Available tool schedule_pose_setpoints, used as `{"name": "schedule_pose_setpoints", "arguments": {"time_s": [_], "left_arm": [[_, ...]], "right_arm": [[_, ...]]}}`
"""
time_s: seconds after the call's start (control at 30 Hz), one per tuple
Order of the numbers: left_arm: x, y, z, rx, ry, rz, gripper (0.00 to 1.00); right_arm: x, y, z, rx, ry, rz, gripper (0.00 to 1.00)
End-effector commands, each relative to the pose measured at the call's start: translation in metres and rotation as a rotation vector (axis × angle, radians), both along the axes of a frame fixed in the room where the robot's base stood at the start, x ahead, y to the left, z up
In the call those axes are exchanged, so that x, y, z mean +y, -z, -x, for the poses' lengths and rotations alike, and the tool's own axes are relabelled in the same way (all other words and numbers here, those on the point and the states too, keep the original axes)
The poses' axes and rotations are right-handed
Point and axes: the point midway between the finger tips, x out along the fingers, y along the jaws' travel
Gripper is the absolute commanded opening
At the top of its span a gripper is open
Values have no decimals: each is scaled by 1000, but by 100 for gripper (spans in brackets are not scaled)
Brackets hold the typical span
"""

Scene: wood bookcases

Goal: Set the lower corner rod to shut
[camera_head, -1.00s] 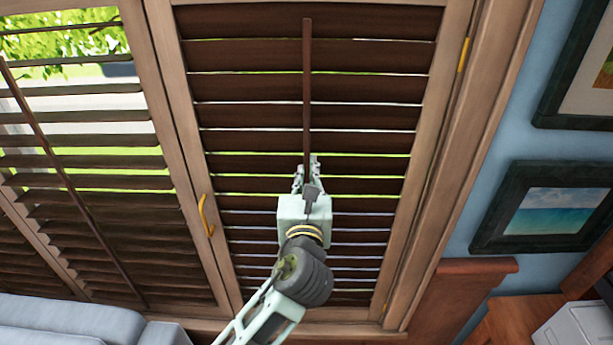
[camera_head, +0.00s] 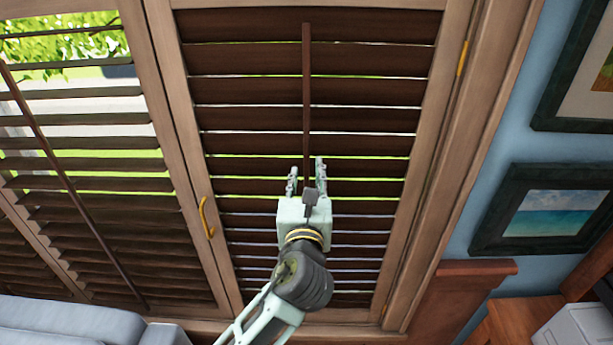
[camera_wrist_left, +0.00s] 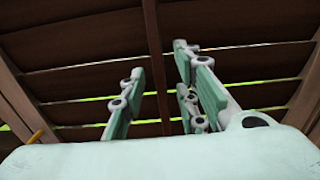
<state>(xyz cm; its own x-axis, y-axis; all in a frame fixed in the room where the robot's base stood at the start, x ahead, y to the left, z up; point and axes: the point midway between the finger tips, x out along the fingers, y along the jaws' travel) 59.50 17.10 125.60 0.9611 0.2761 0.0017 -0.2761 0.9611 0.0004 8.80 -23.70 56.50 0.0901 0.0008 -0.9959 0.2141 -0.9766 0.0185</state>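The rod (camera_head: 306,100) is a thin dark brown upright bar down the middle of the right shutter panel (camera_head: 370,92). Its lower part is hidden behind my left gripper (camera_head: 307,178). The gripper is open, with one finger on each side of the rod in the picture. In the left wrist view the rod (camera_wrist_left: 154,50) runs down between the two spread fingers (camera_wrist_left: 160,100). I cannot tell whether either finger touches it. The slats of this panel are nearly closed, with thin bright gaps between them.
A yellow handle (camera_head: 205,217) is on the panel's left frame. The left shutter (camera_head: 85,165) has wider gaps and its own tilted rod (camera_head: 50,155). Framed pictures (camera_head: 548,208) hang on the blue wall at right. A grey sofa (camera_head: 60,322) is at lower left.

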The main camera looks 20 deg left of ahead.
Motion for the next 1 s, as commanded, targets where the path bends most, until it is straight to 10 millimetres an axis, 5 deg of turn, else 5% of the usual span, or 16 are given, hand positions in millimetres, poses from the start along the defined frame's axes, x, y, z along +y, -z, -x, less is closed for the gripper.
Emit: {"name": "schedule_pose_setpoints", "arguments": {"time_s": [0.5, 1.0], "left_arm": [[-27, 1, 94, 1, 2, 0, 29], [-31, 0, 109, -1, 0, 0, 29]], "right_arm": [[2, 0, 0, -1, 1, -2, 0], [2, 0, -1, -1, 1, -2, 0]]}}
